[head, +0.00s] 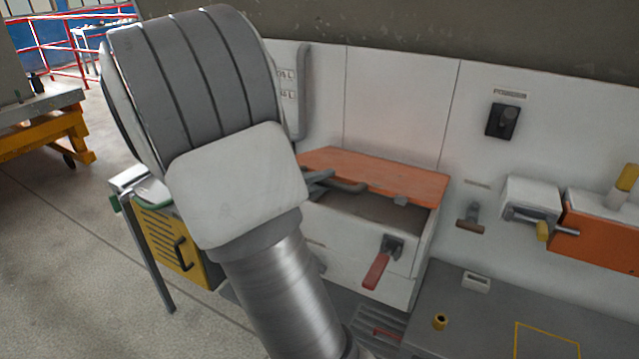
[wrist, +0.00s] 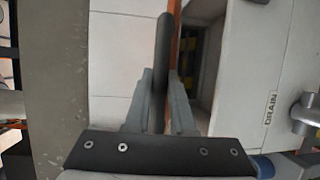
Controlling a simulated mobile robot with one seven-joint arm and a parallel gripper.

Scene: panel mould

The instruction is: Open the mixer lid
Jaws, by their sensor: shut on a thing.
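The mixer lid (head: 385,178) is an orange panel on top of a white box-shaped mixer (head: 345,248). It is raised and tilted back, with a dark opening (head: 375,208) showing below its front edge. In the wrist view the lid (wrist: 175,45) is a thin orange strip seen nearly edge-on, beside the dark opening (wrist: 203,65). My gripper (head: 322,182) is at the left part of the lid, partly hidden behind my arm. Its grey fingers (wrist: 160,90) are shut on the dark lid handle (wrist: 161,55), which also shows in the head view (head: 348,186).
A red lever (head: 377,270) sticks out from the mixer's front. A yellow cabinet (head: 170,240) stands left of the mixer. Open floor (head: 60,230) lies at the left.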

